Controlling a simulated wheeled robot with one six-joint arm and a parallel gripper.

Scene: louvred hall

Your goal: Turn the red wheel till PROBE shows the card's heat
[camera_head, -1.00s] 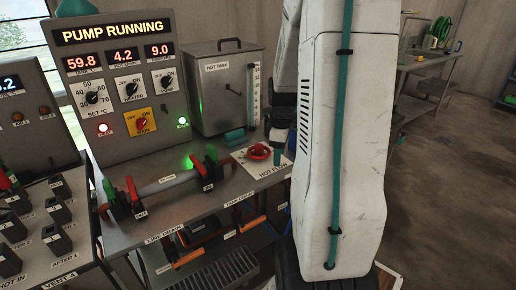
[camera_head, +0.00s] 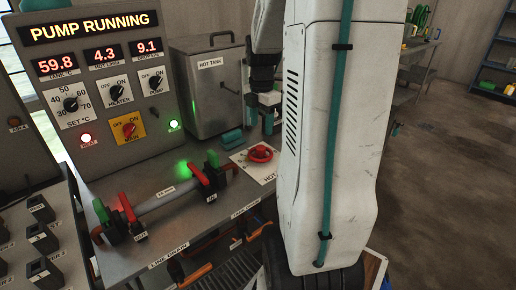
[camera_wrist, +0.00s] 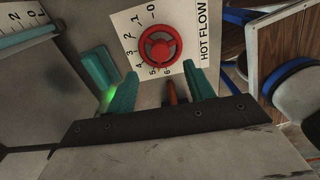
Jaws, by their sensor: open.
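The red wheel (camera_head: 260,154) sits on a white HOT FLOW plate (camera_head: 268,172) at the bench's right end. In the wrist view the wheel (camera_wrist: 160,45) is whole, with scale numbers beside it; I cannot read its setting. My gripper (camera_wrist: 163,88) is open and empty, its teal fingers pointing toward the wheel. In the head view my gripper (camera_head: 263,112) hangs above and behind the wheel, apart from it, partly hidden by my arm. The panel (camera_head: 100,85) reads 59.8 for tank, 4.3 and 9.1, under PUMP RUNNING. No PROBE display or card is visible.
The grey HOT TANK (camera_head: 208,90) stands behind the wheel, with a teal block (camera_head: 232,137) near its base. A clear pipe (camera_head: 165,198) with red and green levers crosses the bench. Black switches (camera_head: 42,240) stand at lower left. Open floor lies right.

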